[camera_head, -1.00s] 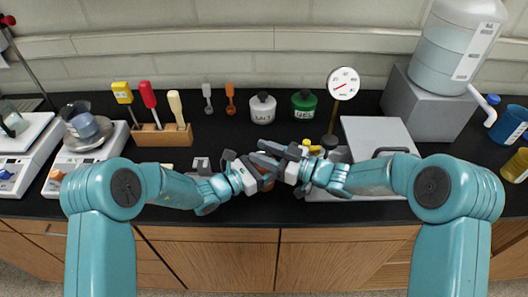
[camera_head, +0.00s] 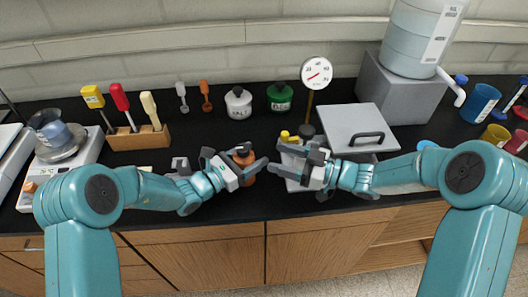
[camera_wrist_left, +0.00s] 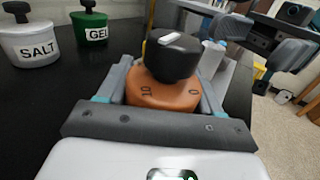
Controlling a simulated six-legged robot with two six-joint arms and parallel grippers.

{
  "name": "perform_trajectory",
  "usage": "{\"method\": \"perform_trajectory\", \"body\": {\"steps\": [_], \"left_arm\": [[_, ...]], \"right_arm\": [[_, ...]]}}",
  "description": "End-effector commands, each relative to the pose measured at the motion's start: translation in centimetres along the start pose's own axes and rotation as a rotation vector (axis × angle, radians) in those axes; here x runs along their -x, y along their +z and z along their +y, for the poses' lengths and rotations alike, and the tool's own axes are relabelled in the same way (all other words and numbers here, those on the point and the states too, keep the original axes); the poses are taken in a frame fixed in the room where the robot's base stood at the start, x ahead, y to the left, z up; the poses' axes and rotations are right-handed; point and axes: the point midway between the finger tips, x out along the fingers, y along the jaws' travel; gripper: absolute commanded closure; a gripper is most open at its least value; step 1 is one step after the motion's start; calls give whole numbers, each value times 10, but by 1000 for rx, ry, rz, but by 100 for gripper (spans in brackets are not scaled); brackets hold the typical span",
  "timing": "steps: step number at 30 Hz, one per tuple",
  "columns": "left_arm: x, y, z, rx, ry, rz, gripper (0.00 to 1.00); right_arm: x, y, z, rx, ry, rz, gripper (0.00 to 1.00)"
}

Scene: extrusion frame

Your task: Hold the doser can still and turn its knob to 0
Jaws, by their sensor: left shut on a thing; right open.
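The doser can is an orange-brown can (camera_head: 245,159) with a black knob. In the left wrist view its orange body (camera_wrist_left: 165,94) shows printed marks 10 and 0. The black knob (camera_wrist_left: 172,58) carries a white mark on top, lying slantwise near its far edge; which number it indicates I cannot tell. My left gripper (camera_head: 246,170) is shut around the can's sides, and its fingers also show in the wrist view (camera_wrist_left: 162,88). My right gripper (camera_head: 279,164) is open and empty, to the right of the can and apart from it.
Behind stand a white SALT jar (camera_head: 238,103), a green jar (camera_head: 280,97) and a dial gauge (camera_head: 316,72). A tool block (camera_head: 138,137) is at left. A grey-lidded box (camera_head: 356,130) and yellow- and dark-capped bottles lie near my right gripper. The bench front is clear.

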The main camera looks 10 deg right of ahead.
Motion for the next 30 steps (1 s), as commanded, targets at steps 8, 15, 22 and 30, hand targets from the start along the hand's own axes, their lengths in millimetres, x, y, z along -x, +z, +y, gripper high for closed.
{"method": "perform_trajectory", "body": {"steps": [8, 15, 22, 30], "left_arm": [[0, 1, 0, -1, 0, -1, 70], [0, 1, 0, -1, 0, -2, 70], [0, 1, 0, -1, 0, -2, 70], [0, 1, 0, -1, 0, -2, 70]], "right_arm": [[11, 0, -1, -1, -2, 0, 37], [8, -2, -3, -4, 7, 11, 38], [-14, -18, -28, -28, 164, 106, 38], [-13, -10, -54, -19, 436, 54, 38]]}}
